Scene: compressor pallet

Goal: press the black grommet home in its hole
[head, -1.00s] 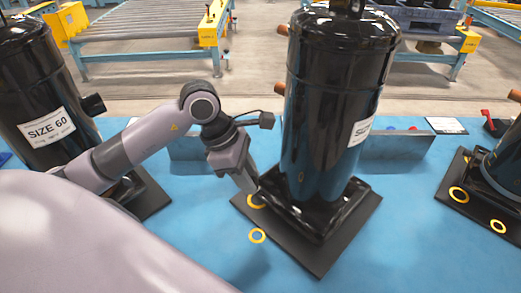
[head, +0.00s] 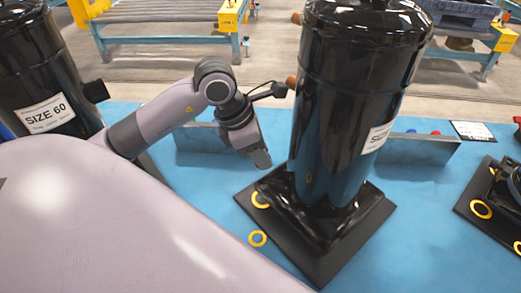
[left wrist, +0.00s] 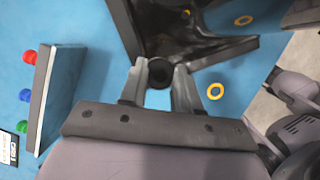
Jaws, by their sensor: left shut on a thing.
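The black grommet (left wrist: 160,73) is a small dark round piece between the fingertips of my left gripper (left wrist: 160,78) in the left wrist view. In the head view the left gripper (head: 261,159) is shut beside the middle black compressor (head: 345,100), behind and above the near left corner of its base; the grommet cannot be made out there. The compressor's black foot also shows in the left wrist view (left wrist: 200,45), beyond the fingertips and apart from the grommet. I cannot clearly tell which hole belongs to the grommet. My right gripper is not in view.
The compressor stands on a dark square plate (head: 335,262) on the blue surface. A grey upright panel (head: 430,150) stands behind. A SIZE 60 compressor (head: 35,70) is at left, another plate (head: 470,205) at right.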

